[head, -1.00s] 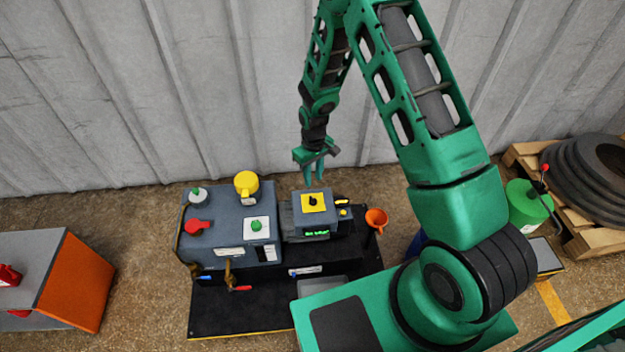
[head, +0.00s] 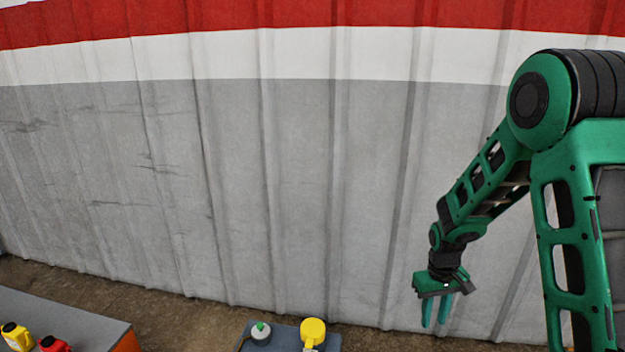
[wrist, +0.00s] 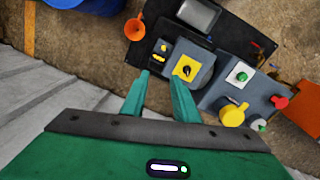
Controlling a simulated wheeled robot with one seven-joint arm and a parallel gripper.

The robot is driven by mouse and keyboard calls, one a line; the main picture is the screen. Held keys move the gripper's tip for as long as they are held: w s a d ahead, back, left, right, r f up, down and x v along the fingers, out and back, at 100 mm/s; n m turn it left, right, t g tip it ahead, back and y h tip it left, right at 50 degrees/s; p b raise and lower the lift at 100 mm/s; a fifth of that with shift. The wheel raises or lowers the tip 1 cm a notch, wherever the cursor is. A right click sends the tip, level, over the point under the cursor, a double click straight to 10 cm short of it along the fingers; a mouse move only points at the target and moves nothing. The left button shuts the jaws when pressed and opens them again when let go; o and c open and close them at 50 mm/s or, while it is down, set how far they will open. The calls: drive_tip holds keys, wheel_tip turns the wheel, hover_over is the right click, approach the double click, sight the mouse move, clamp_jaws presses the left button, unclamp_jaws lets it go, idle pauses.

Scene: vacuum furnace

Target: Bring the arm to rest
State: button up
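My arm is green and stands at the right of the head view, bent at the elbow with the forearm hanging down. My gripper (head: 436,312) points down in front of the grey wall. In the wrist view my gripper (wrist: 158,82) shows two green fingers set apart with nothing between them, so it is open and empty. Below it in the wrist view is the furnace bench with a yellow-faced switch (wrist: 187,68). The gripper is apart from the bench.
The wrist view shows an orange funnel (wrist: 134,29), a yellow knob (wrist: 233,114) and a blue drum (wrist: 85,5). The head view shows the yellow knob at the bottom edge and a grey cabinet (head: 70,318) with small bottles at lower left. The wall (head: 270,180) stands behind.

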drive_tip(key=s+d+r+m, duration=0.3)
drive_tip(key=s+d+r, duration=0.2)
drive_tip(key=s+r, duration=0.45)
drive_tip(key=s+d+r+m, duration=0.2)
drive_tip(key=s+d+r, duration=0.2)
drive_tip(key=s+r, duration=0.55)
drive_tip(key=s+r+m+y, duration=0.1)
drive_tip(key=s+m, duration=0.1)
drive_tip(key=s, duration=1)
drive_tip(key=shift+s+a+m, duration=0.25)
drive_tip(key=shift+a+m, duration=0.05)
drive_tip(key=shift+r, duration=0.1)
drive_tip(key=shift+w+f, duration=0.25)
drive_tip(key=shift+w, duration=0.4)
drive_tip(key=shift+c, duration=0.6)
